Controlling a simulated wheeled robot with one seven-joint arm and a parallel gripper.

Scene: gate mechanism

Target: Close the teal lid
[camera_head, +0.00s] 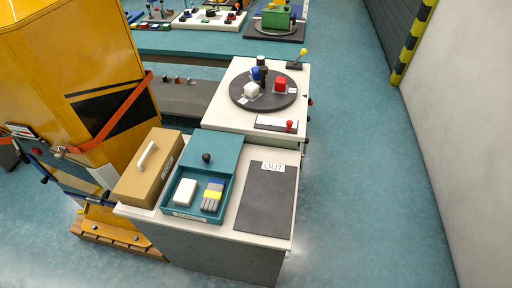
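The teal lid (222,150) is at the back of a teal box (227,204) on the near white-topped cabinet. It has a dark round knob (206,158) near its left front part. The box's front part is open. Inside it lie a white block (185,192) and a grey bundle with a yellow band (212,195). A pale label is on the box's front wall. I cannot tell whether the lid lies flat or is tilted. My gripper is not in view.
A tan box with a white handle (147,155) stands close left of the teal box. A dark mat marked "OUT" (267,198) lies to the right. A round dark turntable (240,97) with blocks is behind. A large yellow machine (60,60) stands left. Floor on the right is clear.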

